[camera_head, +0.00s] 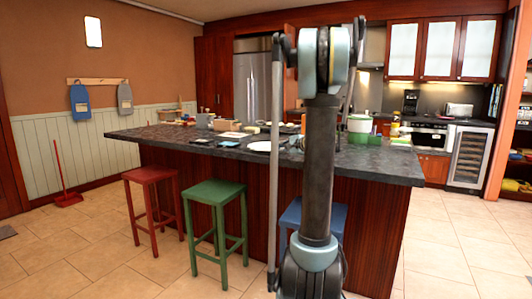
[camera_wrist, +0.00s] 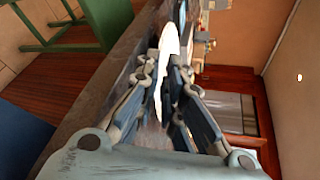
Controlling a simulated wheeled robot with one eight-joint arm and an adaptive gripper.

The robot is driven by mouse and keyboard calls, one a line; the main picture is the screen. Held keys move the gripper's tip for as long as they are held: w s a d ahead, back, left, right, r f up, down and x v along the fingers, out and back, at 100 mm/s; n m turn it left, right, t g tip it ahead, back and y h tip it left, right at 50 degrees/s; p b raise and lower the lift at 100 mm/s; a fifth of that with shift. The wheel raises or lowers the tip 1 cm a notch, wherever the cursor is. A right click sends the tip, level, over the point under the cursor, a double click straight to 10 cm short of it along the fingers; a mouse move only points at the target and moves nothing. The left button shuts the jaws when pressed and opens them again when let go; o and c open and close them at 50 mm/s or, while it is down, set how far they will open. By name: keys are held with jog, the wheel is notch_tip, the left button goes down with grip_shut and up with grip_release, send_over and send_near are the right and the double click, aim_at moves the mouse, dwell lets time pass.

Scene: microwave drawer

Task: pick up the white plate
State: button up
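The white plate (camera_head: 260,146) lies on the dark counter of the kitchen island, just left of my arm in the head view. In the wrist view a white, narrow shape that looks like the plate (camera_wrist: 168,45) shows edge-on between and beyond my fingers. My gripper (camera_wrist: 166,72) has its two fingers apart, one on each side of this white shape. I cannot tell whether either finger touches it. In the head view my own arm hides the gripper.
The island counter (camera_head: 385,165) carries several items, among them a green-and-white pot (camera_head: 359,124) and boxes at the back. A red stool (camera_head: 150,176), a green stool (camera_head: 214,193) and a blue stool (camera_head: 291,214) stand before it.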

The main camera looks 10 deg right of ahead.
aim_at(266, 151)
jog(key=shift+x, duration=4.15)
jog(key=shift+d, duration=0.1)
jog(key=shift+c, duration=0.3)
grip_shut()
